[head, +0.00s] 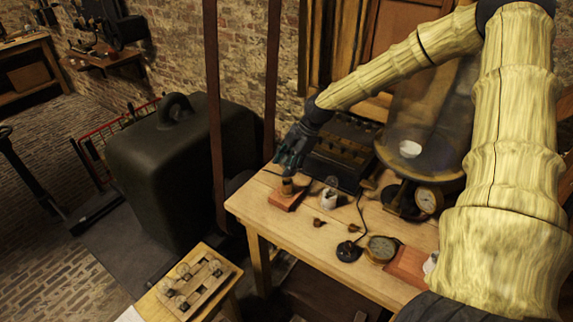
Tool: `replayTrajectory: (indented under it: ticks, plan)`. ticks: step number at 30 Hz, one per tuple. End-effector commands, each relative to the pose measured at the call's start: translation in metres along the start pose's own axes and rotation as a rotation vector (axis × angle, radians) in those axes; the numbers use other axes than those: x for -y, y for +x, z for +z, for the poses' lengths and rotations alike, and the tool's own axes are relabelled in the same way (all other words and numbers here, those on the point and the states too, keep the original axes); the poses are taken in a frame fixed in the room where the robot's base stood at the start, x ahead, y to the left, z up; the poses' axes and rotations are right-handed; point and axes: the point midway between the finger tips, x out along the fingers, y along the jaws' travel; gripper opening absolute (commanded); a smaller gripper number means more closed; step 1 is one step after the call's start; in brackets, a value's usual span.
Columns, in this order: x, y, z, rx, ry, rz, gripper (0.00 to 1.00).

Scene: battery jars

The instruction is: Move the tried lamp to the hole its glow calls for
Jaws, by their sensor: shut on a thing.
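My gripper (290,168) is dark and points down over the back left of the wooden table. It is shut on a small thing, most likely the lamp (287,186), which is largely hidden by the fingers. The lamp is upright at a reddish-brown wooden block (284,201); I cannot tell whether it touches the block or is just above it. No glow can be made out. On the small table at lower left, a pale wooden rack (196,282) bears several round pieces; its holes cannot be told clearly.
A dark box (345,150) with knobs stands behind the gripper. A white jar (328,199), small brown pieces (318,223), a corded dark disc (348,251) and a round gauge (381,248) lie nearby. A glass bell (425,115) stands right. A big black weight (180,165) stands left.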

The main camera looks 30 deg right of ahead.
Motion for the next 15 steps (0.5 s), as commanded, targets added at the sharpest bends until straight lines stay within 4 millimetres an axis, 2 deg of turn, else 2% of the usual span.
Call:
replayTrajectory:
  ticks: [8, 15]
  plan:
    - [0.000, 0.000, 0.000, 0.000, 0.000, 0.000, 0.16]
    - [-0.002, -0.010, -0.004, 0.000, 0.000, 0.000, 0.16]
